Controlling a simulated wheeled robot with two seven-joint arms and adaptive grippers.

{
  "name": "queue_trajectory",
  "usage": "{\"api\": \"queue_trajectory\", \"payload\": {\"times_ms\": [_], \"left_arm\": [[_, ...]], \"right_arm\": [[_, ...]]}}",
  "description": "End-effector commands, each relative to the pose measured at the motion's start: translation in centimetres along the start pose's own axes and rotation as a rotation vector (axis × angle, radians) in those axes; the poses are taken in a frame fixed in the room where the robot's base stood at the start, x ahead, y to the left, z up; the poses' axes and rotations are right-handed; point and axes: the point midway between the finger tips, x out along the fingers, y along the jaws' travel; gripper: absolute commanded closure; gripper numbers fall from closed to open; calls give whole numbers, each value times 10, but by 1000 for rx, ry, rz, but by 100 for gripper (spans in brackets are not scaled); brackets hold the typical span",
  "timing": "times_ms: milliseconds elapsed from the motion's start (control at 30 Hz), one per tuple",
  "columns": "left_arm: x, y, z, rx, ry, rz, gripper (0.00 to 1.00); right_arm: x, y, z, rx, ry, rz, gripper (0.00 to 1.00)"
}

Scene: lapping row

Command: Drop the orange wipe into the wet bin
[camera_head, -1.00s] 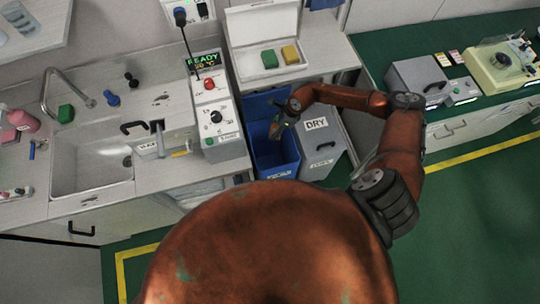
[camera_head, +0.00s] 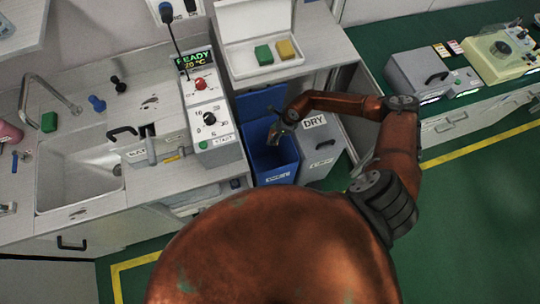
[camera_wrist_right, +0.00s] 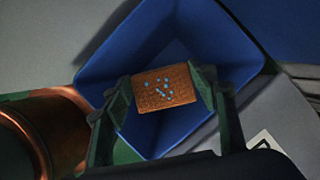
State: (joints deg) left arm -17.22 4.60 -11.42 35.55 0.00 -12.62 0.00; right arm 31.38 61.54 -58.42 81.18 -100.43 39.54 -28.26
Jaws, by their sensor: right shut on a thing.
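My right gripper (camera_head: 275,135) hangs over the open mouth of a blue bin (camera_head: 272,169), beside the grey bin marked DRY. In the right wrist view the gripper's two fingers are shut on an orange wipe (camera_wrist_right: 165,88) with light blue spots, one finger at each side edge. The wipe is above the blue bin's opening, and the blue bin's inside (camera_wrist_right: 152,133) shows around it. The label on the front of the blue bin is too small to read. My left gripper is not in view.
The grey DRY bin (camera_head: 323,156) stands right of the blue bin. A control box (camera_head: 210,120) stands on the counter to the left, by a sink (camera_head: 75,175). A white box (camera_head: 240,60) with a green and a yellow block is behind.

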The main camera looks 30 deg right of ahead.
Motion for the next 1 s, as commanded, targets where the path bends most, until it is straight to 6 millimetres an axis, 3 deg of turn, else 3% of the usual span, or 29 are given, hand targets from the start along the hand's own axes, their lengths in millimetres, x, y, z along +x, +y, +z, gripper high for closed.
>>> {"api": "queue_trajectory", "payload": {"times_ms": [200, 233, 500, 833, 1000], "left_arm": [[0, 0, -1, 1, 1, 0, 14], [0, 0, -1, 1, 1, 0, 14], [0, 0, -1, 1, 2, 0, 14], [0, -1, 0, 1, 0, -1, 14], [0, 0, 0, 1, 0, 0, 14]], "right_arm": [[-1, 0, 1, -1, -1, -1, 59], [-1, 0, 1, -1, -1, -1, 45], [-1, 0, 1, -1, -1, 0, 27], [-3, 0, 1, -1, -1, -1, 26], [-25, -1, 0, -2, -1, -2, 26]]}}
